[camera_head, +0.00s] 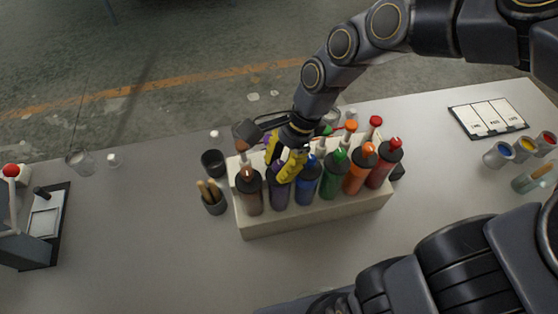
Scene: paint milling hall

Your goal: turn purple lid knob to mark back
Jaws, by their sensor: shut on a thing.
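The purple bottle (279,193) stands upright in the front row of a pale rack, second from the left, between a brown and a blue bottle. My gripper (277,167), with yellow fingers, comes down from above and is shut at the top of the purple bottle. The fingers cover the purple lid knob, so the knob and any mark on it are hidden.
The pale rack (312,219) also holds brown (249,193), blue (307,183), green (334,177), orange (358,173) and red (382,166) bottles close by. Brush cup (214,204) and dark cup (213,163) stand left. The table front-left is clear.

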